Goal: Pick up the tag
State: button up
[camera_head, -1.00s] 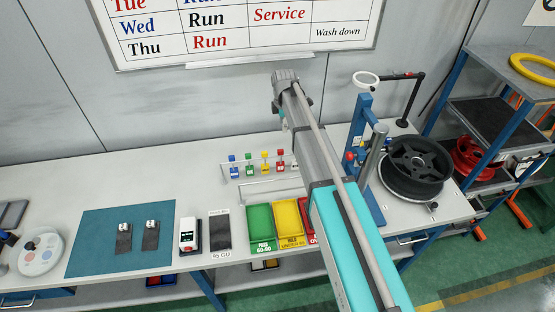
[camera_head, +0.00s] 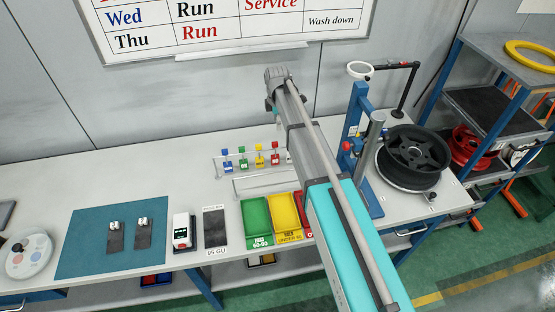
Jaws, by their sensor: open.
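Several small coloured tags hang in a row on a low rack at the back of the bench: a blue tag (camera_head: 227,164), a green tag (camera_head: 243,163), a yellow tag (camera_head: 260,161) and a red tag (camera_head: 276,160). Which one the task means cannot be told. My arm reaches up across the middle of the view, just right of the rack. Its far joint is above the rack. My gripper cannot be made out; it is hidden behind or beneath the arm.
In front of the rack stand a green tray (camera_head: 256,218) and a yellow tray (camera_head: 287,215); a red one is partly hidden by my arm. A blue mat (camera_head: 85,240) lies at left. A blue stand (camera_head: 357,120) and black wheel (camera_head: 413,150) are at right.

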aim_at(275, 142)
jog(key=shift+f+b, duration=2.5)
jog(key=shift+f, duration=0.25)
jog(key=f+b, duration=0.3)
jog(key=shift+s+a+f, duration=0.2)
jog(key=shift+a, duration=0.2)
jog(key=shift+f+b, duration=0.9)
jog(key=shift+b, duration=0.2)
grip_shut()
